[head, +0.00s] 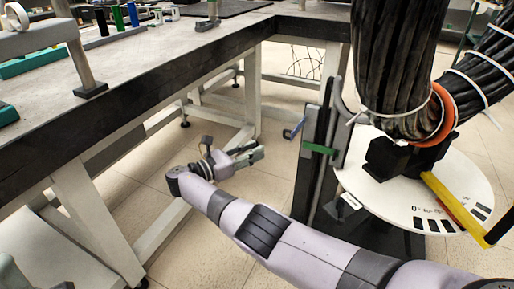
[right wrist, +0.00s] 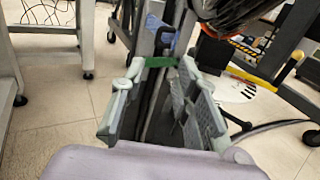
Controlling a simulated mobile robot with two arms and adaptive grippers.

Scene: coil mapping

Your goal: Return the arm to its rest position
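My right arm comes in from the lower right of the head view and reaches toward the middle. Its gripper (head: 256,155) hangs over the floor, to the right of the table leg and left of the dark upright post. In the right wrist view the two grey fingers of this gripper (right wrist: 160,105) stand wide apart, with nothing held between them. The post with a green band (right wrist: 160,62) shows behind the fingers. A grey-green piece (head: 12,272) at the lower left edge of the head view may be part of my left gripper; its state is not clear.
A long table (head: 150,62) with a dark edge runs along the left and back. A round white plate (head: 455,172) carrying thick black cable bundles (head: 392,60) and a yellow bar (head: 455,208) stands at the right. Tiled floor (head: 190,245) lies open below the gripper.

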